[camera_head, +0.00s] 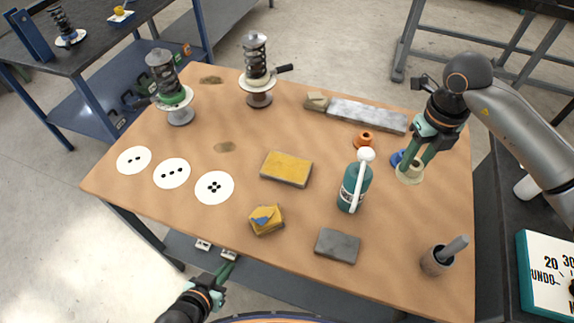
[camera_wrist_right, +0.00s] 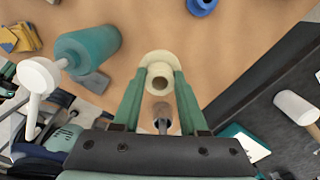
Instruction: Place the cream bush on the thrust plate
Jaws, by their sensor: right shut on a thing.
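The cream bush (camera_head: 410,175) has a wide round flange and a hollow tube. It is at the right of the table in the head view, between the green fingers of my right gripper (camera_head: 418,160). In the right wrist view the bush (camera_wrist_right: 158,60) sits between the fingertips, its bore visible. I cannot tell whether its flange touches the table. Two spring stands, left (camera_head: 172,90) and back (camera_head: 257,75), have pale round plates with handles; which plate is the thrust plate is unclear. My left gripper (camera_head: 225,270) is at the table's front edge, its jaw gap unclear.
A blue bush (camera_head: 397,158) is close beside my right gripper; an orange bush (camera_head: 364,138) lies further left. A teal bottle (camera_head: 355,185), a yellow block (camera_head: 286,168), a grey bar (camera_head: 367,114) and white dotted discs (camera_head: 214,188) lie on the table. Between the stands is mostly clear.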

